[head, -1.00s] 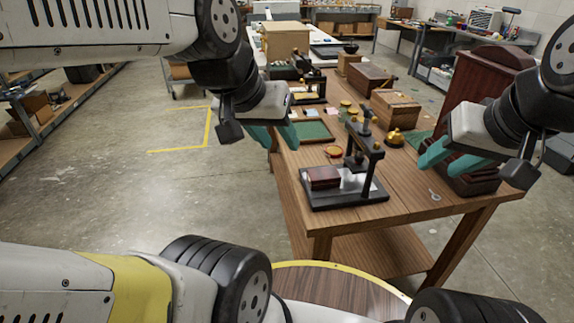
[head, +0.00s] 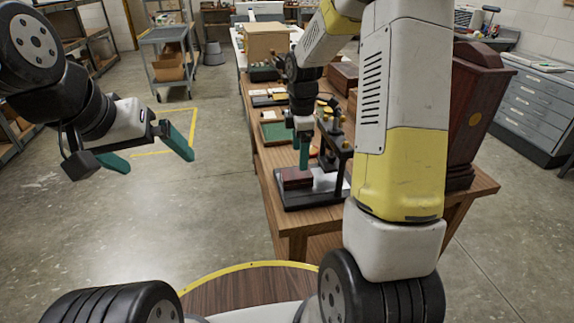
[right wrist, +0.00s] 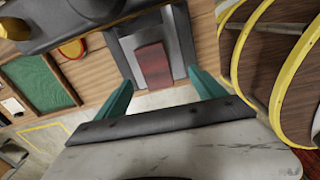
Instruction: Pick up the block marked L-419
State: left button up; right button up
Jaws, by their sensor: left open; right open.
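A dark red-brown block (head: 294,178) lies on the black base of a small press (head: 330,185) near the table's front edge; no marking on it is legible. My right gripper (head: 304,158) is over the table close above the block, seen edge-on. In the right wrist view its green fingers (right wrist: 164,92) are spread apart, with the block (right wrist: 153,62) showing beyond and between them, apart from both. My left gripper (head: 155,162) is open and empty, above the floor left of the table.
The press's dark upright stands just right of the block. My right arm hides much of the table's right side. A dark wooden cabinet (head: 478,110) stands at the right.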

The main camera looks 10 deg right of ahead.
aim_at(297, 173)
jog(key=shift+n, duration=0.4)
jog(key=f, duration=0.3)
jog(key=w+f, duration=0.1)
jog(key=f, duration=0.5)
jog(key=shift+w+a+f, duration=0.15)
jog(key=shift+w+a, duration=0.05)
jog(key=shift+c, duration=0.2)
jog(key=c, duration=1.4)
jog(key=shift+c, duration=0.7)
